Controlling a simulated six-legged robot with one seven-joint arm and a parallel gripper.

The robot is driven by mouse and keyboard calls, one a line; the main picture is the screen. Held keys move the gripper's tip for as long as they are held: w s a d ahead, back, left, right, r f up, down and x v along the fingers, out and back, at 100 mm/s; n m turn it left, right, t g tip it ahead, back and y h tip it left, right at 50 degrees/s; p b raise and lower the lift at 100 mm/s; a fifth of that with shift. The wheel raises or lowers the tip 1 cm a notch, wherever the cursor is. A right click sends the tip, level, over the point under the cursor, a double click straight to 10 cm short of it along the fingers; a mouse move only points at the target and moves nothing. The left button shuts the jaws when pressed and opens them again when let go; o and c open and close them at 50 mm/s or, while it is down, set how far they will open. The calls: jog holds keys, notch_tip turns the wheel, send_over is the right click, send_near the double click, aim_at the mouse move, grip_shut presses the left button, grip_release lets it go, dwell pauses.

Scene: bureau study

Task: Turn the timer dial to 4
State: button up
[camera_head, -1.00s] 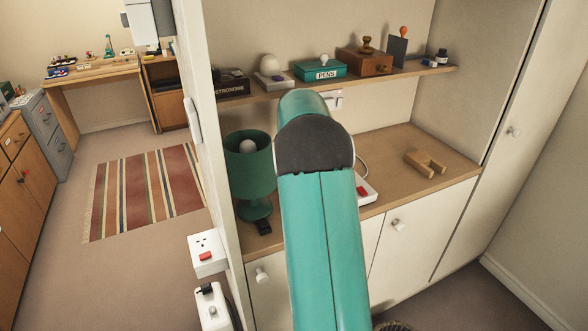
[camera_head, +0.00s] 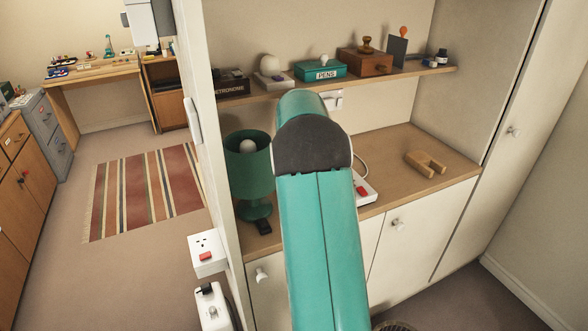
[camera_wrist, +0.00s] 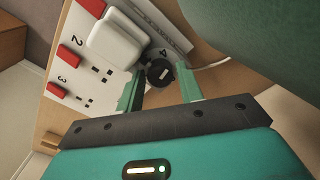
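In the wrist view a small round black dial (camera_wrist: 160,73) with a pale mark on its face sits beside a printed 4. My gripper (camera_wrist: 161,80) is open, with one teal finger on each side of the dial. There seems to be a gap on both sides, but contact is hard to judge. In the head view my teal arm hides the gripper and the dial.
A white power strip (camera_wrist: 62,80) with red switches, sockets and printed 2 and 3 lies beside the dial; a white plug block (camera_wrist: 115,40) sits on it. In the head view a green lamp (camera_head: 250,175) stands left of my arm and a wooden holder (camera_head: 425,163) right. A loaded shelf (camera_head: 400,78) runs above.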

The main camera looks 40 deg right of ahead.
jog(key=shift+r, duration=0.1)
notch_tip(320, 180, up, 14)
jog(key=shift+f, duration=0.2)
dwell(0.4)
notch_tip(320, 180, down, 14)
jog(key=n, duration=1.4)
jog(key=shift+r, duration=0.1)
jog(key=c, duration=0.7)
